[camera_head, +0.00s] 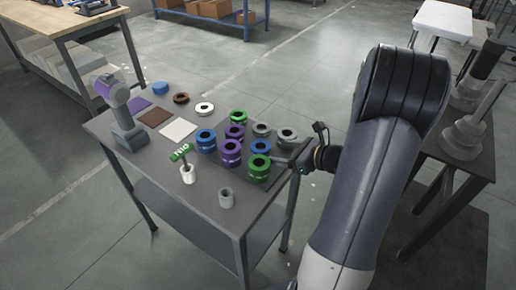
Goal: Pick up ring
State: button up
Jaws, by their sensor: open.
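Several ring-shaped pieces with holes stand on the grey table (225,208). My gripper (288,161) is open at the right edge of the cluster, beside the front green ring. Its fingers point left. Whether they touch that ring cannot be told.
A purple-grey device (120,112), coloured squares (178,129) and a blue piece (160,88) are at left. Another table (461,165) stands right.

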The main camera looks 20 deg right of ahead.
aim_at(268, 150)
jog(key=shift+x, duration=2.9)
jog(key=shift+a+r, duration=0.15)
jog(key=shift+a, duration=0.05)
jog(key=shift+c, duration=0.5)
jog(key=c, duration=0.7)
